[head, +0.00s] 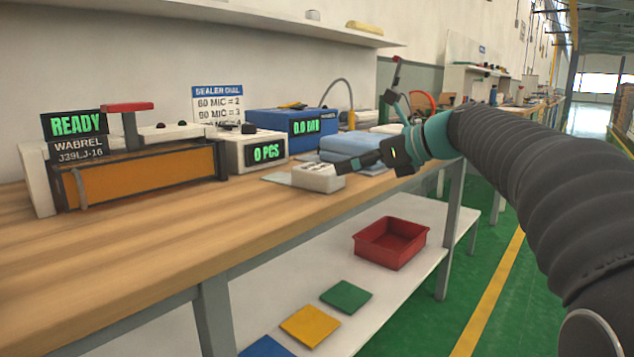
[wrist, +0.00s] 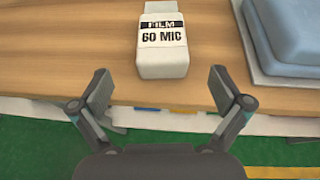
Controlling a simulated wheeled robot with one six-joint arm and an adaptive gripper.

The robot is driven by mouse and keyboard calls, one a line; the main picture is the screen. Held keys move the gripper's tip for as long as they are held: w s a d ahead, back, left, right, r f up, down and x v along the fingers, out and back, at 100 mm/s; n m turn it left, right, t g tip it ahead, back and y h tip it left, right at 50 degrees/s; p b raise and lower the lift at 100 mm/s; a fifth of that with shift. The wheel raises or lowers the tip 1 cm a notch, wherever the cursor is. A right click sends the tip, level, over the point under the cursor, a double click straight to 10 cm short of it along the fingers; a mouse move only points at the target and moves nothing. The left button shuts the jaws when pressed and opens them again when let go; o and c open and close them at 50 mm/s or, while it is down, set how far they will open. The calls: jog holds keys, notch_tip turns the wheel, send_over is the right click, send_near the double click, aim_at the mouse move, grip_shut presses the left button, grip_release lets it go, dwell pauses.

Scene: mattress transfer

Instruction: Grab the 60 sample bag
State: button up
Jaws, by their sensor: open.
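The 60 sample bag is a small white pack (wrist: 162,55) with a black-and-white label reading "FILM 60 MIC". It lies on the wooden bench near the front edge, and in the head view it looks like the small white block (head: 318,178). My gripper (wrist: 159,90) is open and empty in the wrist view. The pack is just beyond the fingertips, roughly centred between them and not touching either, as far as I can tell. In the head view my gripper (head: 366,160) is just right of the pack, its fingers partly hidden.
A pale blue stack (head: 355,148) stands behind the pack; it is close on the right in the wrist view (wrist: 285,40). A "0 PCS" box (head: 250,150), a blue machine (head: 285,128) and a sealer (head: 140,175) line the bench. A red tray (head: 391,243) is on the lower shelf.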

aim_at(328, 168)
jog(key=b+x, duration=0.1)
jog(key=x, duration=0.8)
jog(key=shift+w+a, duration=0.25)
jog(key=shift+w, duration=0.15)
jog(key=shift+f, duration=0.1)
jog(key=c, duration=1.3)
